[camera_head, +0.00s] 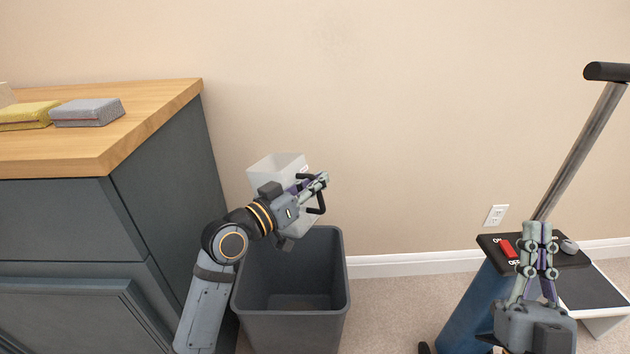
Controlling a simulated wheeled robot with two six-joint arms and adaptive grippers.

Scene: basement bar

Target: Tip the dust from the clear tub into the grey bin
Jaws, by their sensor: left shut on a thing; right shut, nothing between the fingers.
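The clear tub (276,165) is a pale, see-through box above the back of the grey bin. My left gripper (314,188) is shut on the tub and partly covers it. The tub looks tilted, though the gripper hides much of it. I cannot see any dust in it. The grey bin (343,290) stands open on the floor under my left gripper, and the part of its inside that shows looks empty. My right gripper (538,232) is shut and empty at the right, in front of a blue machine.
A dark cabinet with a wooden top (150,110) stands left of the bin. The blue machine (470,305) has a red switch (508,249) and a tall metal handle (580,150). Carpet between bin and machine is clear.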

